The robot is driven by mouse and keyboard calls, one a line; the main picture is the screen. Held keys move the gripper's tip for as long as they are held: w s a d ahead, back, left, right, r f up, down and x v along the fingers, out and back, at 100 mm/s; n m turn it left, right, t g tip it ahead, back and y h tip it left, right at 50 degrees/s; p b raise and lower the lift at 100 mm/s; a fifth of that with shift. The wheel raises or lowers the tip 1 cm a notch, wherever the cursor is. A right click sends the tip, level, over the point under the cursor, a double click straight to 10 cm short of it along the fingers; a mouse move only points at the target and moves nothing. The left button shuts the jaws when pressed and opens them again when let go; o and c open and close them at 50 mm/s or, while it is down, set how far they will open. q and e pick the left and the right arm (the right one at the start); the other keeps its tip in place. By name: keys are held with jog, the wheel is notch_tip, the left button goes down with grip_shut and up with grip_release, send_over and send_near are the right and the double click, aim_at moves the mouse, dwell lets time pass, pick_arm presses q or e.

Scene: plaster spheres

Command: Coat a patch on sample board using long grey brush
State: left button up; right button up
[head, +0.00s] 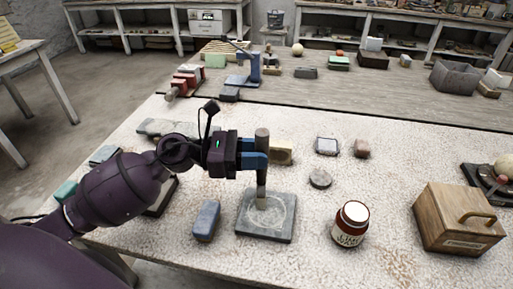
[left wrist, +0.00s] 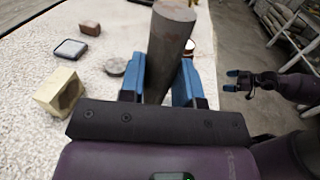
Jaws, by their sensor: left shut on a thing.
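The long grey brush (head: 262,175) stands nearly upright, its dark handle also large in the left wrist view (left wrist: 169,50). My left gripper (head: 262,152) is shut on the handle, a blue finger on each side. The pale lower end of the brush is over the middle of the sample board (head: 284,232) and appears to touch it. The board is a dark grey slab with a pale, roughly round patch around the brush end. My right gripper (left wrist: 236,81) shows only in the left wrist view, off to the right, its blue fingers apart and empty.
A blue block (head: 206,220) lies left of the board. A labelled jar (head: 350,224) stands to its right, with a wooden box (head: 459,218) further right. A round grey disc (head: 320,179) and a yellowish block (head: 282,153) lie behind. The table front near the jar is clear.

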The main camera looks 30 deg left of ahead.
pick_arm(q)
jog(key=shift+s+d+f, duration=0.1)
jog(key=shift+s+d, duration=0.1)
jog(key=shift+s, duration=0.35)
jog(key=shift+s+d, duration=0.15)
jog(key=shift+s, duration=0.4)
jog(key=shift+w, duration=0.1)
jog(key=shift+w+a+b, duration=0.15)
jog(key=shift+w+a, duration=0.1)
jog(key=shift+w, duration=0.45)
jog(key=shift+w+a+b, duration=0.15)
jog(key=shift+w+a, duration=0.05)
jog(key=shift+w, duration=0.5)
jog(key=shift+w+a+b, duration=0.15)
jog(key=shift+w+a, duration=0.1)
jog(key=shift+w, duration=0.45)
jog(key=shift+s+d+r+p, duration=0.2)
jog(key=shift+s+r+p, duration=0.35)
jog(key=shift+s, duration=0.05)
jog(key=shift+s+d+r+p, duration=0.15)
jog(key=shift+s+r+p, duration=0.2)
jog(key=shift+s, duration=0.15)
jog(key=shift+f, duration=0.15)
